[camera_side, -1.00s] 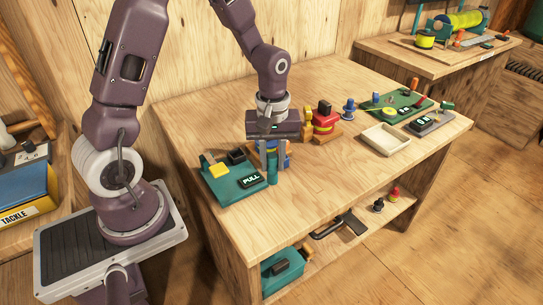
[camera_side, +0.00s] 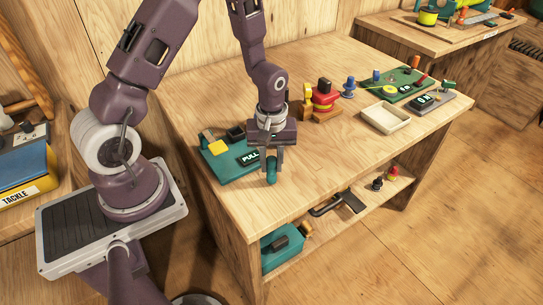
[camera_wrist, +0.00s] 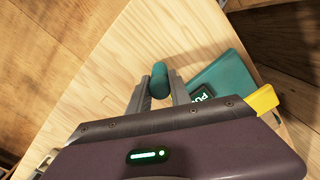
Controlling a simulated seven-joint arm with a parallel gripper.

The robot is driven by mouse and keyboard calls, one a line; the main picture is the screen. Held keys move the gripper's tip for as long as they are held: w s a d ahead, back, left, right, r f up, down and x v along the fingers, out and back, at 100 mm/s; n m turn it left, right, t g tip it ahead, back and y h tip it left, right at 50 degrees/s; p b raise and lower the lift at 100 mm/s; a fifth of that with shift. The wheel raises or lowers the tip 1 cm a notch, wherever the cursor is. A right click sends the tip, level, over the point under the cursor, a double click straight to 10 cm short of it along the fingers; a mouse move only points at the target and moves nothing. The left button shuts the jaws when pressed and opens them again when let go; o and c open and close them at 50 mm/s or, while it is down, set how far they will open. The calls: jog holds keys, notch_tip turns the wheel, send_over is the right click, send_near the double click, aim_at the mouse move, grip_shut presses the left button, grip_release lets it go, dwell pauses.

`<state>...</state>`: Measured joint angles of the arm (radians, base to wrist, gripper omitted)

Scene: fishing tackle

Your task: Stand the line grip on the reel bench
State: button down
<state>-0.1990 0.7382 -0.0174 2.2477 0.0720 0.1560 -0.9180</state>
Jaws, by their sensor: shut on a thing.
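The line grip, which I take to be the small teal cylinder (camera_side: 271,174), is held between the fingers of my gripper (camera_side: 271,162). In the wrist view the same cylinder (camera_wrist: 160,83) is pinched near the fingertips, with one rounded end showing. My gripper is shut on it, over the wooden bench (camera_side: 330,160), just right of a teal board (camera_side: 222,165) with a PULL label and a yellow block. The board also shows in the wrist view (camera_wrist: 222,68). I cannot tell whether the cylinder touches the bench top.
A red reel-like item (camera_side: 324,97) on a wooden base stands behind, to the right. A pale tray (camera_side: 386,118) and a green board (camera_side: 400,83) lie farther right. The bench top between my gripper and the tray is clear. A lower shelf (camera_side: 355,212) holds several items.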

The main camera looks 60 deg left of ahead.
jog(key=shift+f, duration=0.2)
jog(key=c, duration=1.1)
grip_release()
notch_tip(320, 180, up, 7)
jog(key=shift+r, duration=0.1)
jog(key=shift+r, duration=0.1)
